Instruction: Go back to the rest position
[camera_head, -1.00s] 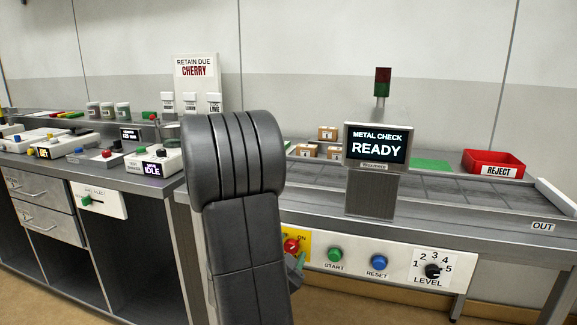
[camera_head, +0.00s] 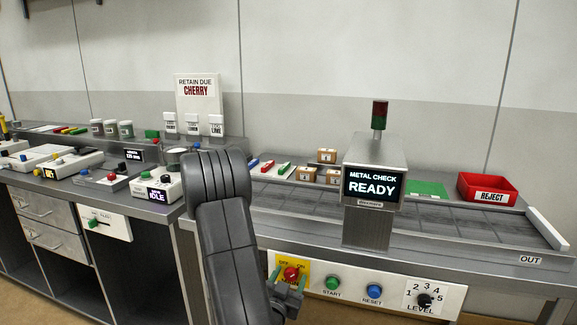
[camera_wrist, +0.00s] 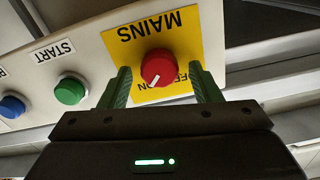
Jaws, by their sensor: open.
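My gripper (camera_wrist: 165,88) is open in the wrist view, its two green fingers to either side of the red mains knob (camera_wrist: 159,67) on a yellow plate. I cannot tell whether the fingers touch the knob. The knob's white mark points toward the lower left of the wrist picture, near the ON lettering. In the head view the red knob (camera_head: 291,274) shows on the front panel, with my gripper (camera_head: 288,290) low in front of it. My arm covers part of the bench and panel.
The green START button (camera_head: 333,283), blue RESET button (camera_head: 374,291) and LEVEL knob (camera_head: 425,300) lie to the right. The metal check screen (camera_head: 374,184) reads READY. A red reject bin (camera_head: 488,186) stands at the right. The left bench holds several control boxes.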

